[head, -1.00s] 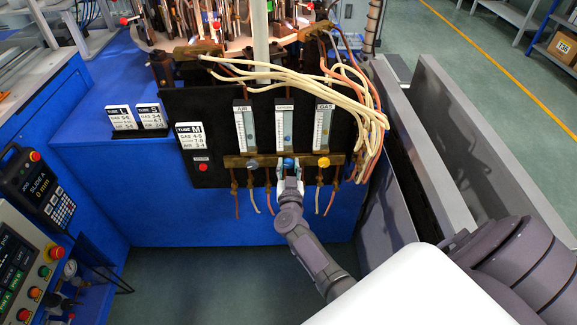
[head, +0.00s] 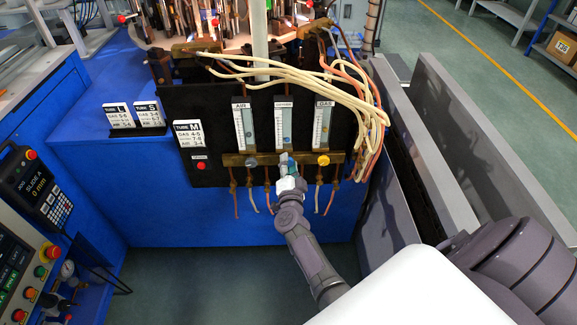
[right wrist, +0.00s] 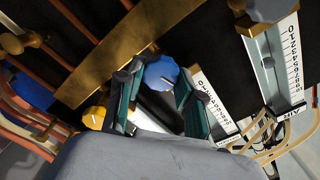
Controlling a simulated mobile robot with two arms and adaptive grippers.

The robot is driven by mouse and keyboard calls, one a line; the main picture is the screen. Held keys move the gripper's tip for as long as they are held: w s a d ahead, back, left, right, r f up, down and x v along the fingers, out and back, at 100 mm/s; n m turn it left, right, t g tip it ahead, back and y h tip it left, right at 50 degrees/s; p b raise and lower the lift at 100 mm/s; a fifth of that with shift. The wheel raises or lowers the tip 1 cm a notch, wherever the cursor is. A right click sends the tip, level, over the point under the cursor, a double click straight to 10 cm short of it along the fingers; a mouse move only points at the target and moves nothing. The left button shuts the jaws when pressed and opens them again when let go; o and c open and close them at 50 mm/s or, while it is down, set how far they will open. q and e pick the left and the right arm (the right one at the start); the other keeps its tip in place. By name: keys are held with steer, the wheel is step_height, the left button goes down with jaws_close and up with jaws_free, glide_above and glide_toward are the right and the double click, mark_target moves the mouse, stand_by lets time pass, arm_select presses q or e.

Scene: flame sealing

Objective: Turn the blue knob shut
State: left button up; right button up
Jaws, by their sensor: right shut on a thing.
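The blue knob (right wrist: 161,73) with a pale mark line sits on the brass bar below the middle flowmeter (head: 284,127). My right gripper (head: 286,160) is at that knob and its wrist is rolled. In the right wrist view its two teal-padded fingers (right wrist: 158,88) are on either side of the knob, shut on it. In the head view the fingers mostly hide the knob. My left gripper is not in view.
A grey knob (head: 251,161) and a yellow knob (head: 323,160) flank the blue one on the brass bar (head: 233,160). Pale and orange hoses (head: 372,110) hang at the right of the black panel. Tube cards (head: 189,134) stand at the left.

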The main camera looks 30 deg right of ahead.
steer(key=shift+f+m+b, duration=0.15)
steer(key=shift+m+b, duration=0.25)
steer(key=shift+m, duration=1.3)
steer(key=o, duration=1.1)
